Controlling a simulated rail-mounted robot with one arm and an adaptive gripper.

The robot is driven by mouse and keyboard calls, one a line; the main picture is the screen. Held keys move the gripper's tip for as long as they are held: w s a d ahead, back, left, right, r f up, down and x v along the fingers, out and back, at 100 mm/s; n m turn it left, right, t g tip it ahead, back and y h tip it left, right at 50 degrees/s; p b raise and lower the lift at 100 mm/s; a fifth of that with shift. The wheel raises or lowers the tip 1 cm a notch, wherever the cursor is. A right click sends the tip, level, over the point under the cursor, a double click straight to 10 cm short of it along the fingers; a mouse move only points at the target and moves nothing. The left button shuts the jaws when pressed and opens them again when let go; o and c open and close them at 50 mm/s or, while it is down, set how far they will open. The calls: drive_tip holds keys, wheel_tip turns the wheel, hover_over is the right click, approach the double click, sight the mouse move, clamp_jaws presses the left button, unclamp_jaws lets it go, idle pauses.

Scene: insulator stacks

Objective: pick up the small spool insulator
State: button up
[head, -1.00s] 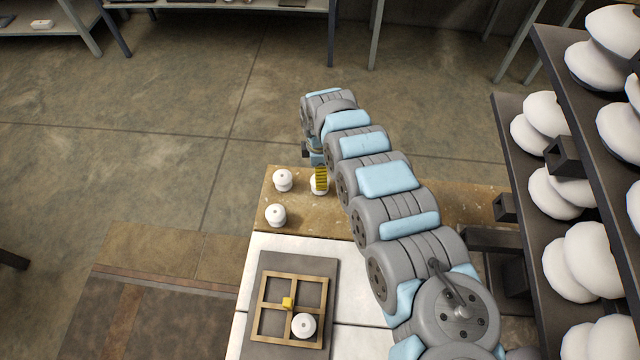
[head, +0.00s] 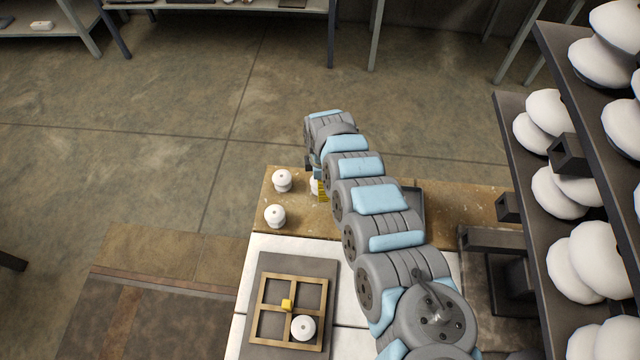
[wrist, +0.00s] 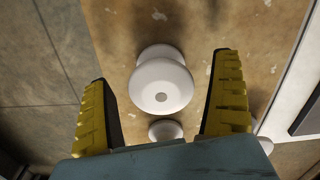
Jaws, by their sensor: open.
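A white spool insulator (wrist: 162,84) stands upright on the brown table, centred between my gripper's yellow fingers in the wrist view. My gripper (wrist: 163,72) is open, with a gap on each side of this spool. In the head view the same spool (head: 314,186) is mostly hidden behind my gripper (head: 321,190). Two more white spools, one farther (head: 282,180) and one nearer (head: 275,215), stand to its left. In the wrist view, one of them (wrist: 165,130) shows smaller, close to the palm. I cannot tell by size which spool is the small one.
A wooden divided frame (head: 262,312) on a grey board holds a white insulator (head: 303,328) in its near right compartment; a yellow block (head: 287,305) sits at its middle. A dark rack (head: 507,120) of large white insulators stands at right. A grey tray (head: 418,205) shows behind my arm.

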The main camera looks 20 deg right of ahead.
drive_tip(key=c, duration=1.4)
drive_tip(key=shift+o, duration=0.2)
drive_tip(key=shift+r, duration=0.2)
drive_tip(key=shift+r, duration=0.6)
wheel_tip(320, 180, up, 2)
drive_tip(key=shift+r+p, duration=0.15)
drive_tip(key=shift+p, duration=0.4)
drive_tip(key=s+a+r+p, duration=0.5)
drive_tip(key=s+r+p, duration=0.4)
drive_tip(key=s+p, duration=0.3)
drive_tip(key=p, duration=0.3)
drive_tip(key=shift+s+r+p, duration=0.15)
drive_tip(key=shift+s+p, duration=0.2)
drive_tip(key=shift+p, duration=0.05)
